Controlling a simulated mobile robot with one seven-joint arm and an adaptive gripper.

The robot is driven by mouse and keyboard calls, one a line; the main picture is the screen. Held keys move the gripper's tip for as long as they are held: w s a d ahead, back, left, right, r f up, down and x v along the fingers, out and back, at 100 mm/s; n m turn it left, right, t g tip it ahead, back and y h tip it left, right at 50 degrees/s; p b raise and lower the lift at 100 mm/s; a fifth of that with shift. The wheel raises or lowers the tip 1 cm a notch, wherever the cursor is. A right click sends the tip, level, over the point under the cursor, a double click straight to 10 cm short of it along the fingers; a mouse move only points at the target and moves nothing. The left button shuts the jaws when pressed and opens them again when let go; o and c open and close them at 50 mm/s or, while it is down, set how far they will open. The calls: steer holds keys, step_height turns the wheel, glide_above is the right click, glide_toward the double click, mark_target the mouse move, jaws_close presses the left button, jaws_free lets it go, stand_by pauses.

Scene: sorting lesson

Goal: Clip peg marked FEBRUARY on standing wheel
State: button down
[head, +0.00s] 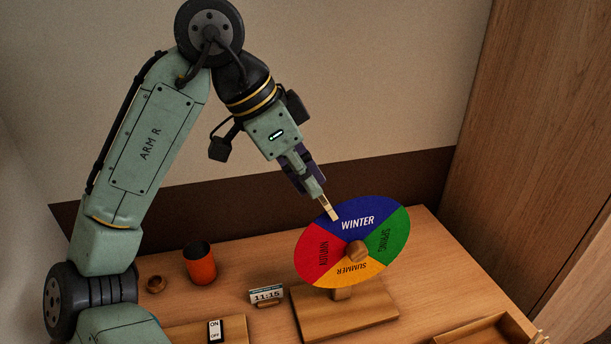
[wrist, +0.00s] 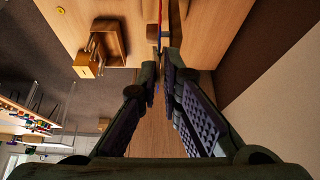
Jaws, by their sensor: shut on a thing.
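The wheel (head: 313,230) stands upright on a wooden base (head: 370,316). Its blue WINTER sector is at the top, green SPRING at the right, yellow SUMMER at the bottom and a red sector at the left. My gripper (head: 319,194) points down at the wheel's upper rim and is shut on a pale wooden peg (head: 328,207). The peg's lower end overlaps the blue sector's upper left edge in the head view; I cannot tell whether it touches the wheel. Its marking cannot be read. In the wrist view my gripper (wrist: 168,58) reaches toward the wheel, seen edge-on.
An orange cup (head: 200,265), a small round wooden piece (head: 155,284), an 11:15 sign (head: 267,294) and an ON/OFF card (head: 214,331) are left of the wheel. A wooden tray (head: 480,329) is at front right. The table right of the wheel is clear.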

steer(key=c, duration=1.7)
jaws_free()
